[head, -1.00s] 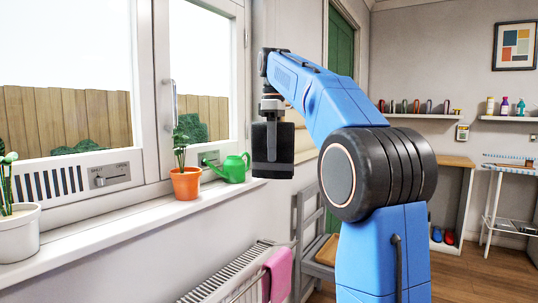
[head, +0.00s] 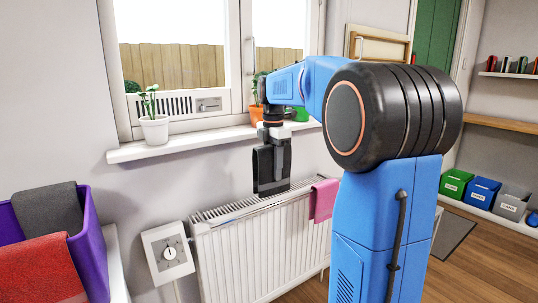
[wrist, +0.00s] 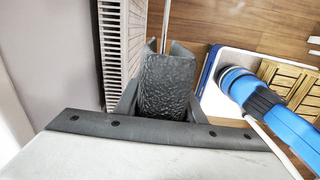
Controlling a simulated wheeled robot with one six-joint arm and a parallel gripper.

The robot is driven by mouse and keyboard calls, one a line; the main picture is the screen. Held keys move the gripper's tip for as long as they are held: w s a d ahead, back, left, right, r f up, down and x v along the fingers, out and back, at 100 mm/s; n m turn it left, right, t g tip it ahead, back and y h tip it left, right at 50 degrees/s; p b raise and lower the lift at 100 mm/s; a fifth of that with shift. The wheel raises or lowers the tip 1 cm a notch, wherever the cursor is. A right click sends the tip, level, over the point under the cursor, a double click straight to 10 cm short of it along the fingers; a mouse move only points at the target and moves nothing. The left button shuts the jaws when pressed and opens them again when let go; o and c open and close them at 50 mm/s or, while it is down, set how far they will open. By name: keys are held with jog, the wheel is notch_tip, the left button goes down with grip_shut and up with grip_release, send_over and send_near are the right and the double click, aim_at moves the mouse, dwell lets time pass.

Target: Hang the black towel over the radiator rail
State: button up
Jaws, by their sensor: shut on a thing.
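The black towel (head: 263,168) hangs folded from my gripper (head: 273,180), just above the top of the white radiator (head: 262,250). In the wrist view the towel (wrist: 163,85) sits between the two fingers of my gripper (wrist: 162,108), which is shut on it. A thin radiator rail (wrist: 165,25) runs away beyond the towel, in line with it, in front of the radiator's top grille (wrist: 112,45). The towel hides the nearer part of the rail. I cannot tell whether the towel touches the rail.
A pink cloth (head: 323,200) hangs over the radiator's right part. The windowsill (head: 205,140) with a white plant pot (head: 154,130) is above and behind. A purple bin (head: 92,255) with grey and red towels and a dial box (head: 168,252) are at left.

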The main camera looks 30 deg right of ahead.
jog(key=shift+s+a+f, duration=0.25)
jog(key=shift+a+f, duration=0.25)
jog(key=shift+f, duration=0.15)
notch_tip(320, 180, down, 18)
jog(key=shift+f, duration=0.25)
dwell(1.2)
jog(key=o, duration=1.1)
jog(key=shift+o, duration=0.2)
jog(key=shift+r, duration=0.1)
notch_tip(320, 180, up, 17)
jog(key=shift+r, duration=0.1)
